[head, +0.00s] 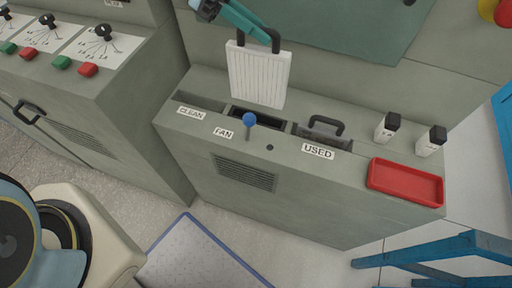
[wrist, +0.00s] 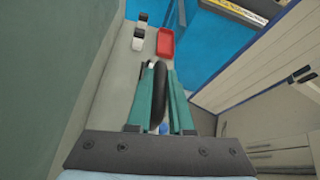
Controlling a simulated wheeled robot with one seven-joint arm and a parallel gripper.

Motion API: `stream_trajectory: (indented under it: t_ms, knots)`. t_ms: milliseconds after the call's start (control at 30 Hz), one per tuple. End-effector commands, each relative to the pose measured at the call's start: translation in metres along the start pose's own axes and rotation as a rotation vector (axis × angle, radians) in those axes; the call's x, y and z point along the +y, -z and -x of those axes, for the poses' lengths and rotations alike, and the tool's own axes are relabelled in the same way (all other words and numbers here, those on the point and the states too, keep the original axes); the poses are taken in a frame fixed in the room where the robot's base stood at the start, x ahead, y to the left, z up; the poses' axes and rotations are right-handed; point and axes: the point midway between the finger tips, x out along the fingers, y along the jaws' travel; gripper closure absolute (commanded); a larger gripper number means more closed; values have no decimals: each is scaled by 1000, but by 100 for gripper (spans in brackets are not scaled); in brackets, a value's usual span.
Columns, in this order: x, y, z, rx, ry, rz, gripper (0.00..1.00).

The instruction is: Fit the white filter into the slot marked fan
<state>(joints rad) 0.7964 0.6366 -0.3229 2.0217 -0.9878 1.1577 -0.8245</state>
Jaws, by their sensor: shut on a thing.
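The white filter (head: 258,75) is a pleated panel with a dark handle on top, seen upright in the head view. My gripper (head: 262,36) is shut on its handle and holds it above the cabinet. In the wrist view my gripper (wrist: 158,105) has the dark handle between its green fingers; the panel is mostly hidden there. The fan slot (head: 252,118) is a dark opening behind the FAN label (head: 223,133), below the filter. The filter's lower edge appears just above and behind the slot; the exact gap cannot be told.
A blue-knobbed lever (head: 249,121) stands in front of the fan slot. The CLEAN slot (head: 200,101) is to the left. A grey filter (head: 322,132) sits in the USED slot. Two small bottles (head: 387,127) and a red tray (head: 405,182) are to the right.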

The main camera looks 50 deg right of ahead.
Motion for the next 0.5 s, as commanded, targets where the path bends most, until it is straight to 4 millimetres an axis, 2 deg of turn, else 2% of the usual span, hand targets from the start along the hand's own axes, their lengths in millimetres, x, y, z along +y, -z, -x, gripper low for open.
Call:
stream_trajectory:
  t_ms: [33, 500]
  knots:
    - [3, 11, -5, 1, -4, -9, 100]
    - [-6, 6, -5, 10, -1, -23, 100]
